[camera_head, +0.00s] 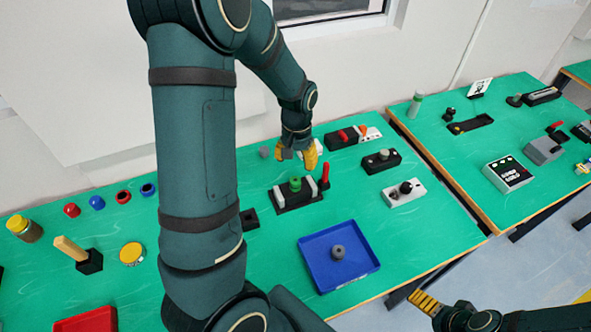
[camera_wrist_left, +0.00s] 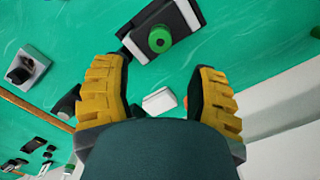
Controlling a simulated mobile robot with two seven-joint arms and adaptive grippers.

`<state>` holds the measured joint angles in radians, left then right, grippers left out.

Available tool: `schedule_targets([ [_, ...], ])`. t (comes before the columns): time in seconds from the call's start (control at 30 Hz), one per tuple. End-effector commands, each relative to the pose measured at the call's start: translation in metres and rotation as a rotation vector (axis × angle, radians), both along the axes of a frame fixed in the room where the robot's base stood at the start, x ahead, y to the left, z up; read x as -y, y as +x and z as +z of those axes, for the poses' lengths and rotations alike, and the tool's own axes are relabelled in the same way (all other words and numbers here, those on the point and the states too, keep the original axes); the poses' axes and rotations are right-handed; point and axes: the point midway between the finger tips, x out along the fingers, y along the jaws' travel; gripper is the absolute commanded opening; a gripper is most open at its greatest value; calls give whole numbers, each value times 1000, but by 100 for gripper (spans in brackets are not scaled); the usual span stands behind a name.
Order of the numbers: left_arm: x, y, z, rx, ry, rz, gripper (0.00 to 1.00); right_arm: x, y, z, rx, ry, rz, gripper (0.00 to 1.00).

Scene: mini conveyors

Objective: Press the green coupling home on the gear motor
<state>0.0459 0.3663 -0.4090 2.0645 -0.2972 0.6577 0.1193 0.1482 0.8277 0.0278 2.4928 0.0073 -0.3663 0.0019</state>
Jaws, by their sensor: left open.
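The green coupling (camera_head: 295,183) is a short ring that stands on a black block with pale end pieces, which looks like the gear motor (camera_head: 300,200). In the left wrist view the coupling (camera_wrist_left: 159,39) shows a dark centre, and the black block (camera_wrist_left: 150,17) lies around it. I cannot tell how deep the coupling sits. My left gripper (camera_head: 305,157) is above and behind the block, apart from it. Its yellow fingers (camera_wrist_left: 161,65) are wide apart and hold nothing. My right gripper (camera_head: 426,302) is at the lower right, away from the block; its jaws are unclear.
A red-handled part (camera_head: 325,175) stands right beside the block. A blue tray (camera_head: 318,278) with a grey round part (camera_head: 338,252) lies in front. Black (camera_head: 381,161) and white (camera_head: 404,192) knobbed units stand to the right. My left arm hides part of the table.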

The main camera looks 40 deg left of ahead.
Motion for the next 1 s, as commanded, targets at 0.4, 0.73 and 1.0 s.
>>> schedule_targets([
  [0.4,-1,2,53,1,1,1,58,0,0,0,0,0,0,100],
  [0.73,-1,2,54,0,1,1,58,0,0,0,0,0,0,100],
  [1.0,-1,2,54,0,1,1,58,0,0,0,0,0,0,100],
])
